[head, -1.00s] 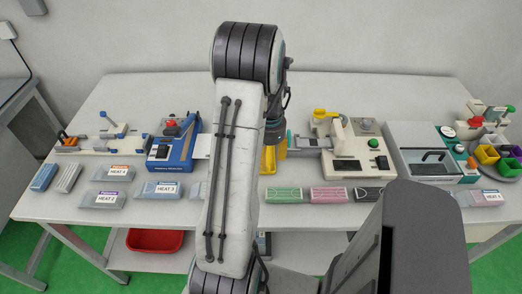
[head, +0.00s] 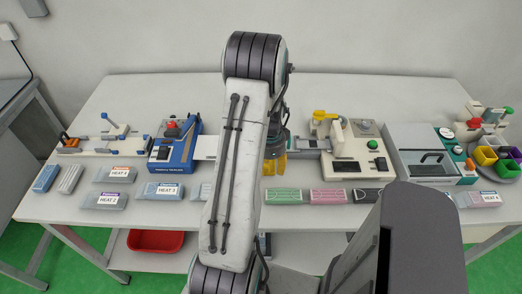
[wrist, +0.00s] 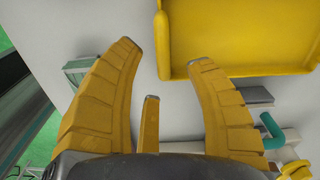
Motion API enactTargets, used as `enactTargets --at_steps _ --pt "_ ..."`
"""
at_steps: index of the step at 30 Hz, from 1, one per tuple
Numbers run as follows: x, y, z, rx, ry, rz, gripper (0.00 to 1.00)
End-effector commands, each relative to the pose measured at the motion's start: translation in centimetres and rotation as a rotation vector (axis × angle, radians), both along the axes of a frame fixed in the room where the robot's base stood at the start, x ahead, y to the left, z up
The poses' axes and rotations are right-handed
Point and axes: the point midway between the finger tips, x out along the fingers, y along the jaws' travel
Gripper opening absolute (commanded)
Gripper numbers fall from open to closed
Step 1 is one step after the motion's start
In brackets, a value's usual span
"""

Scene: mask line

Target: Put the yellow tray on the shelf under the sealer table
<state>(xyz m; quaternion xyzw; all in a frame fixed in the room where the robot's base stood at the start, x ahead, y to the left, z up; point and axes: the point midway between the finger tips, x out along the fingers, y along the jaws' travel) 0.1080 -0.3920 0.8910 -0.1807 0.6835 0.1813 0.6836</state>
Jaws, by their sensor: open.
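The yellow tray (wrist: 240,70) is at the top right of the wrist view, with part of it cut off by the frame. My gripper (wrist: 164,54) has its yellow-orange fingers spread, with nothing held. In the picture, the tray's left wall lies between the two long fingertips, and the right fingertip overlaps its near rim. I cannot tell whether they touch. In the head view my arm hides most of this spot, and only a little yellow shows below my wrist. The sealer table (head: 330,95) stands ahead, with a pale shelf (head: 205,262) under its top.
A red bin (head: 155,241) stands on the shelf at left. A blue sealer (head: 174,150) and a cream machine (head: 357,150) flank my wrist. Labelled packs, such as HEAT 3 (head: 163,191), line the front edge. Coloured cups (head: 487,156) sit at the far right.

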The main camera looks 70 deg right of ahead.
Motion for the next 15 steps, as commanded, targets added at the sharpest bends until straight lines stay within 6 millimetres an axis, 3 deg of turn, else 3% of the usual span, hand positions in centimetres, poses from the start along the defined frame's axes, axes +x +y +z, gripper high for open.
enactTargets --at_steps 6,15 --pt "0.0 0.0 -1.9 0.002 0.000 0.001 0.50" --pt "0.0 0.0 -2.2 -0.001 0.000 0.001 0.50"
